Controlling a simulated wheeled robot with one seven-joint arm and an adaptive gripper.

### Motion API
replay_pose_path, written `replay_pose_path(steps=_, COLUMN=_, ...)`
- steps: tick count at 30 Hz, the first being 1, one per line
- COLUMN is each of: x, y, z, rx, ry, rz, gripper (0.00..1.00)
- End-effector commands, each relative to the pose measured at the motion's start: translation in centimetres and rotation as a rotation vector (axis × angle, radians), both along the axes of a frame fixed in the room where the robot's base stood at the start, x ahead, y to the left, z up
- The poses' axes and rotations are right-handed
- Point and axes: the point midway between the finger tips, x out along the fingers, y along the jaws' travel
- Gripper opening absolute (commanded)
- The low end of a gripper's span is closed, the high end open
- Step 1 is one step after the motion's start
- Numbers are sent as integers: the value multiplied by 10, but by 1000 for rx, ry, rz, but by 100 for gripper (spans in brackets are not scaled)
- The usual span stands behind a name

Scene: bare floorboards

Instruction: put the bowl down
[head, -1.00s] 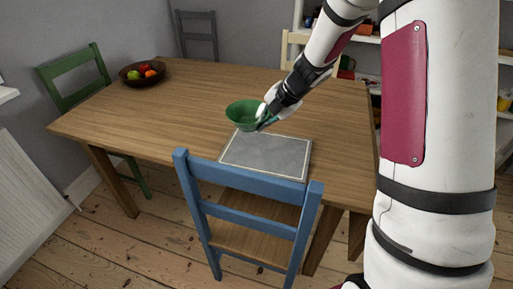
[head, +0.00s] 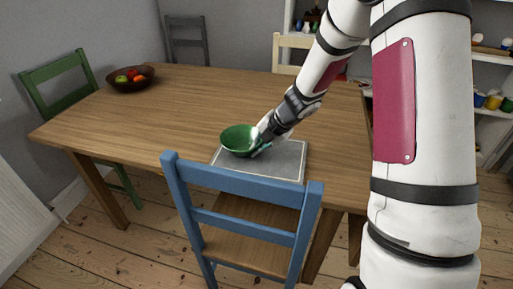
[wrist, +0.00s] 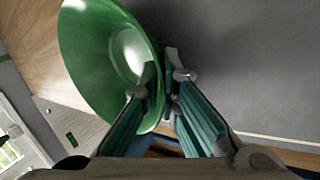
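The green bowl (head: 238,139) is at the left part of the grey placemat (head: 284,161), roughly upright in the head view. I cannot tell whether its base touches the mat or hangs just above it. My gripper (head: 261,148) is at the bowl's right side. In the wrist view my gripper (wrist: 164,85) has its fingers on either side of the rim of the bowl (wrist: 95,60), shut on it. The placemat (wrist: 250,75) fills the right of that view. The bowl's underside is hidden.
The wooden table (head: 165,105) is mostly bare. A dark fruit bowl (head: 131,79) stands at its far left. A blue chair (head: 243,215) stands at the near edge, its back close to the mat. A green chair (head: 63,82) is at the left end.

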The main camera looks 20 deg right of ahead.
Motion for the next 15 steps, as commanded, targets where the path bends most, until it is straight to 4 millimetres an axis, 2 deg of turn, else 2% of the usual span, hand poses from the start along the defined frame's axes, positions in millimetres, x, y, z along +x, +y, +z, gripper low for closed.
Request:
replay_pose_path(steps=1, x=0, y=0, z=-1, rx=0, ry=0, rz=0, gripper=0)
replay_pose_path(steps=4, x=0, y=0, z=-1, rx=0, ry=0, rz=-1, gripper=23)
replay_pose_path(steps=5, x=0, y=0, z=-1, rx=1, ry=1, rz=0, gripper=25)
replay_pose_path(steps=15, x=0, y=0, z=2, rx=0, ry=0, rz=0, gripper=25)
